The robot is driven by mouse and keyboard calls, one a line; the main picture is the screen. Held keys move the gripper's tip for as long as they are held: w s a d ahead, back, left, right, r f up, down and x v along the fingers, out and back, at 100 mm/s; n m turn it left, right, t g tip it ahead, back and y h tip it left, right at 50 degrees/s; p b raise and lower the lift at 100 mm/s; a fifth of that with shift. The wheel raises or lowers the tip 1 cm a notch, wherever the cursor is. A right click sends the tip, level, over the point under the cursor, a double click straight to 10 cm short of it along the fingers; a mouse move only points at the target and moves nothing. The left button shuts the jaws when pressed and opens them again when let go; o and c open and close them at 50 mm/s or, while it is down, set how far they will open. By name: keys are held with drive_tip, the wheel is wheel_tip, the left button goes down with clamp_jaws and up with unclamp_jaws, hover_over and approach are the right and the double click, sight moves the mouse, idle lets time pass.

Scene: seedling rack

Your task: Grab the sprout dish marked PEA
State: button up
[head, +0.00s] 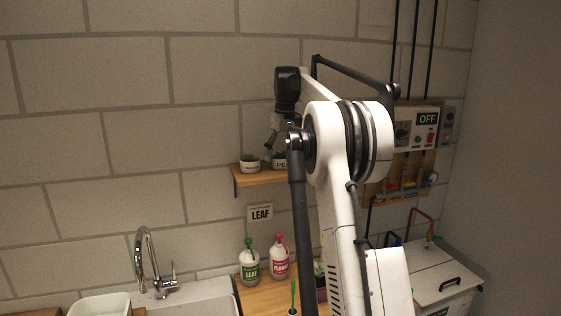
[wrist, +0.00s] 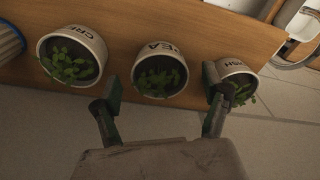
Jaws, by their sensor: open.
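The PEA dish is a small white round pot with green sprouts. It sits upright on the wooden shelf in the middle of the wrist view (wrist: 162,52), its lettering upside down. It also shows in the head view (head: 279,164), partly behind my arm, with only "PE" readable. My gripper (wrist: 162,88) is open and empty. Its fingertips lie left and right of the PEA dish in the wrist view, on the near side. I cannot tell whether they touch it. In the head view my gripper (head: 274,137) is just above the dish, partly hidden.
A dish whose label starts "CRE" (wrist: 92,42) stands left of the PEA dish. A dish with a label ending in "SH" (wrist: 236,68) stands right, and my right finger overlaps it in view. The shelf (wrist: 200,40) backs onto the tiled wall. LEAF and pink-labelled bottles (head: 279,263) stand below.

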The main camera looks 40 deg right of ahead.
drive_tip(key=shift+w+f, duration=0.15)
drive_tip(key=shift+f, duration=1)
drive_tip(key=c, duration=1.3)
